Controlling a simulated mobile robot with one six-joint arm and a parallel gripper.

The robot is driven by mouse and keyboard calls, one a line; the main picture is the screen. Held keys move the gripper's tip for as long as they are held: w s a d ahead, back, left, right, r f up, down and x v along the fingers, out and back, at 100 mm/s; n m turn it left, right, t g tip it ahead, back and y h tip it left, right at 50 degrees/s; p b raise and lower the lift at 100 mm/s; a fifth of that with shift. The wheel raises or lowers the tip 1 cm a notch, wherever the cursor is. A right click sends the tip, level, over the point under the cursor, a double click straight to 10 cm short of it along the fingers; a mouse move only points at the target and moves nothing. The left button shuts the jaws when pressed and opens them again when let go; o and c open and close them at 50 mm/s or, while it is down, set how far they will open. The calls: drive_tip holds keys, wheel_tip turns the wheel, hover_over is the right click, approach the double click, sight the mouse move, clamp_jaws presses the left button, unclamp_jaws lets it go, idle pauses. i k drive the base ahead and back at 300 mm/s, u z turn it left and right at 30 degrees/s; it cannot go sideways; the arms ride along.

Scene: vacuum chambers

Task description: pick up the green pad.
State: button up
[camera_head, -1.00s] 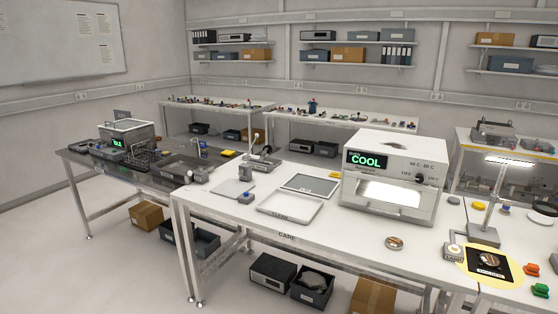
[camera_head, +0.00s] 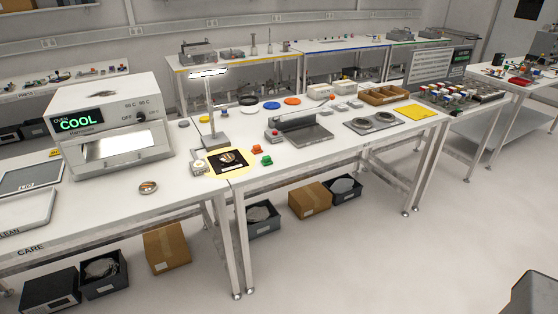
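A small green piece (camera_head: 267,160) lies on the white bench top near its front edge. It is the only green loose item I can make out there, but it is too small to be sure that it is the green pad. A similar orange piece (camera_head: 257,149) sits just behind it. My gripper is not in view. A dark grey shape at the lower right corner may be part of my own body.
An oven (camera_head: 112,125) reading COOL stands on the left. A lamp stand (camera_head: 210,128) rises behind the mat. A grey device (camera_head: 305,136), a twin-ring plate (camera_head: 376,122) and a yellow sheet (camera_head: 416,112) lie to the right. The floor in front is free; boxes stand under the benches.

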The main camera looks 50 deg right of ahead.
sight(266, 160)
drive_tip(key=z, duration=4.4)
drive_tip(key=i, duration=0.1)
drive_tip(key=u, duration=2.8)
drive_tip(key=k, duration=0.95)
drive_tip(key=u, duration=0.15)
drive_tip(key=i, duration=0.65)
